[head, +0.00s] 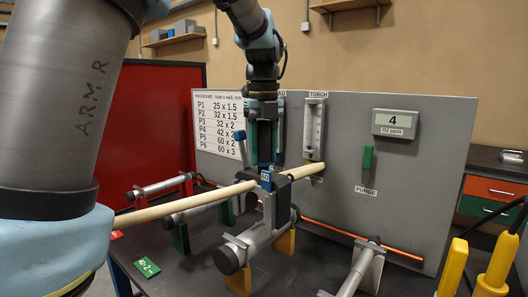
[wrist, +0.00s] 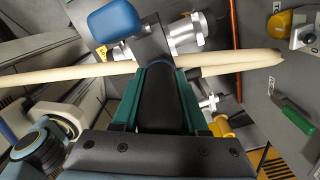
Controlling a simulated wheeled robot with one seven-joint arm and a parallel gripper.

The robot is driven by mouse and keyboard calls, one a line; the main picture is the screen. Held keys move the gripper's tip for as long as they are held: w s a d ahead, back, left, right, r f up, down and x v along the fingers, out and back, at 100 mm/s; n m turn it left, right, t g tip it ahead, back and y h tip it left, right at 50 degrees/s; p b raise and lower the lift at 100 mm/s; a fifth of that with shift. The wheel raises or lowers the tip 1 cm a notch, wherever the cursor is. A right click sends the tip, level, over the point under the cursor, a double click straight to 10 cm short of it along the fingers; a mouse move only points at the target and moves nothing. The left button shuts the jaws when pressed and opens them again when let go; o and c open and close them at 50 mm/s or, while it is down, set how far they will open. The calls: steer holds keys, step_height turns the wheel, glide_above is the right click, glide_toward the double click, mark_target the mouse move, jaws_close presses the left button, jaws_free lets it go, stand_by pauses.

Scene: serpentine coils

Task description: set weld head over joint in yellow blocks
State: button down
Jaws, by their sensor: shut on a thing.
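My gripper (head: 265,150) has green fingers pointing down and is shut on the dark handle of the weld head. The weld head (head: 280,205) is a grey body with a small blue label at its top. In the wrist view the handle (wrist: 160,100) sits between the green fingers. The silver tube (head: 250,242) rests in two yellow blocks (head: 285,242), one near its front end and one farther back. The weld head is at the tube between these blocks. I cannot tell whether it touches or surrounds the tube, and the joint is hidden.
A long pale hose (head: 170,205) crosses at the weld head's top and reaches the grey panel (head: 420,150). Another tube (head: 160,187) lies by the red panel, and one tube on a grey stand (head: 365,265) is at right. Yellow posts (head: 495,265) stand far right.

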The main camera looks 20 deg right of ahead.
mark_target(264, 165)
stand_by(0.4)
steer(key=shift+f+b, duration=1.45)
steer(key=shift+f, duration=0.55)
steer(key=shift+f+b, duration=1.6)
steer(key=shift+f, duration=1.25)
stand_by(1.1)
steer(key=shift+c, duration=1.8)
jaws_free()
steer(key=shift+f, duration=0.1)
step_height(264, 165, up, 10)
steer(key=shift+r+b, duration=0.25)
steer(key=shift+b, duration=0.25)
steer(key=shift+r, duration=0.25)
steer(key=shift+s, duration=0.1)
